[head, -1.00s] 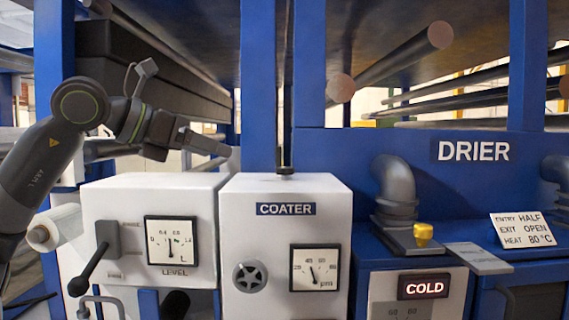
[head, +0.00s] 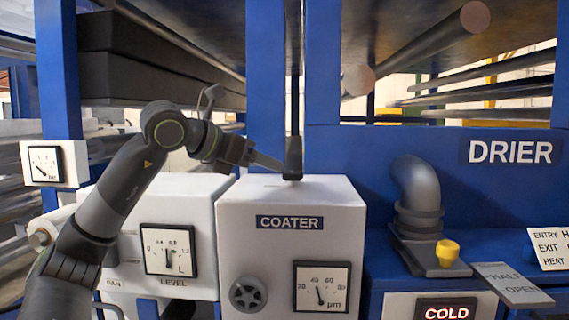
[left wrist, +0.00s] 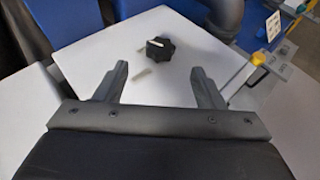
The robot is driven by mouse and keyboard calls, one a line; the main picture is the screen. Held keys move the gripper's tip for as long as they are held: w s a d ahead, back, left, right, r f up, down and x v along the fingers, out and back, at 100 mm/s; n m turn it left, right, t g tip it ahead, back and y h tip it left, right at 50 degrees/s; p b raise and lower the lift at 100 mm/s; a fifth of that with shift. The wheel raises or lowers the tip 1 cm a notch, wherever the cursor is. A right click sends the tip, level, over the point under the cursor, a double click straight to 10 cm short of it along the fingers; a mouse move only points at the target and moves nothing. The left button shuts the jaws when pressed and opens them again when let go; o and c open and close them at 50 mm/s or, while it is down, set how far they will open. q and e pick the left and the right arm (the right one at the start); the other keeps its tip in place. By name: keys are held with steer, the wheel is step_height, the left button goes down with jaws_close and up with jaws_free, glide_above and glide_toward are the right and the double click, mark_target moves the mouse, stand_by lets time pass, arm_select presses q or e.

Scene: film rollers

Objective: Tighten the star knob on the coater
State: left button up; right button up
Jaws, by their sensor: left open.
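The black lobed star knob (left wrist: 160,48) sits on the white top of the coater (head: 335,190), with pale marks beside it in the left wrist view. My left gripper (head: 280,167) is over the coater's top in the head view. In the left wrist view its two fingers (left wrist: 158,82) are spread wide and empty. The knob lies ahead of the fingertips, roughly midway between their lines, and is not touched. In the head view I cannot clearly separate the knob from the dark shapes by the gripper. My right gripper is not in view.
A grey spoked handwheel (head: 248,294) and a µm dial (head: 321,287) are on the coater's front. The level box (head: 165,215) stands to the left. A grey elbow pipe (head: 416,190) and a yellow knob (head: 447,252) stand to the right. Blue uprights rise behind.

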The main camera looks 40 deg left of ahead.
mark_target(288, 173)
arm_select(q)
steer(key=p+x, duration=0.1)
steer(key=x, duration=0.1)
steer(key=shift+w+d, duration=0.15)
steer(key=shift+w, duration=0.15)
steer(key=p+x, duration=0.1)
steer(key=x, duration=0.2)
steer(key=shift+w, duration=0.2)
steer(key=shift+w+d+f, duration=0.1)
steer(key=shift+w+f, duration=0.2)
steer(key=shift+w, duration=0.1)
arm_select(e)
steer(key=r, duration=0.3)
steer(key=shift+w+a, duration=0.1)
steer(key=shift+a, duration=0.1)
arm_select(q)
steer(key=shift+w+f, duration=0.1)
steer(key=c, duration=1)
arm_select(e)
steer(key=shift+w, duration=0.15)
